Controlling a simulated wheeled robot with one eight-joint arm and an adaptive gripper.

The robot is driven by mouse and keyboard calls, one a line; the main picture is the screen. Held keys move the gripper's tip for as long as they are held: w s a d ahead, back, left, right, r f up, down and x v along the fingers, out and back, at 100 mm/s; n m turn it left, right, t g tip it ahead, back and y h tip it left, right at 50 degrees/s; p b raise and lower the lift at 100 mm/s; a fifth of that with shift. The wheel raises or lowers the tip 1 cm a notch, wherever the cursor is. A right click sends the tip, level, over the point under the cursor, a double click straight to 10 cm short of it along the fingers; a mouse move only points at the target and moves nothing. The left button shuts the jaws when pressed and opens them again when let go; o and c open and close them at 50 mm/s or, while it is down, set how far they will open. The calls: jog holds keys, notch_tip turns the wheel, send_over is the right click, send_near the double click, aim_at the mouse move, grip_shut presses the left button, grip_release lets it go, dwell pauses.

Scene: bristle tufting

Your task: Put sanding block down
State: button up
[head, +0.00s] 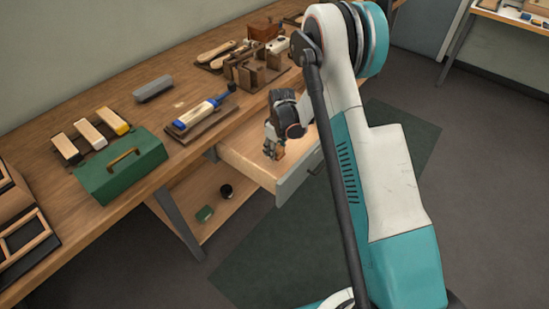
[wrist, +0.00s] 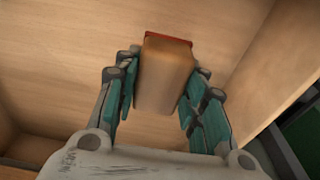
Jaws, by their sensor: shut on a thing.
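My gripper (wrist: 163,98) is shut on the sanding block (wrist: 165,75). The block is brown with a reddish edge at its far end, and it sits between the teal finger pads in the wrist view. In the head view my gripper (head: 272,150) is over the open drawer (head: 255,167), and a small reddish part of the block (head: 279,155) shows below the fingers. The drawer's pale wooden floor (wrist: 60,60) lies behind the block in the wrist view. I cannot tell whether the block touches the drawer floor.
The drawer's grey front (head: 300,183) faces the aisle. On the bench stand a green toolbox (head: 122,172), brushes (head: 98,128), a grey block (head: 153,89), a blue-handled tool on a board (head: 202,113) and a wooden rack (head: 258,70). A lower shelf (head: 190,200) holds small items.

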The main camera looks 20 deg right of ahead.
aim_at(275, 161)
notch_tip(275, 161, down, 4)
jog(key=shift+f+b, duration=0.1)
jog(key=shift+b, duration=0.65)
jog(key=shift+s+f, duration=0.1)
jog(key=shift+f, duration=0.2)
jog(key=o, duration=1.2)
jog(key=shift+f, duration=0.1)
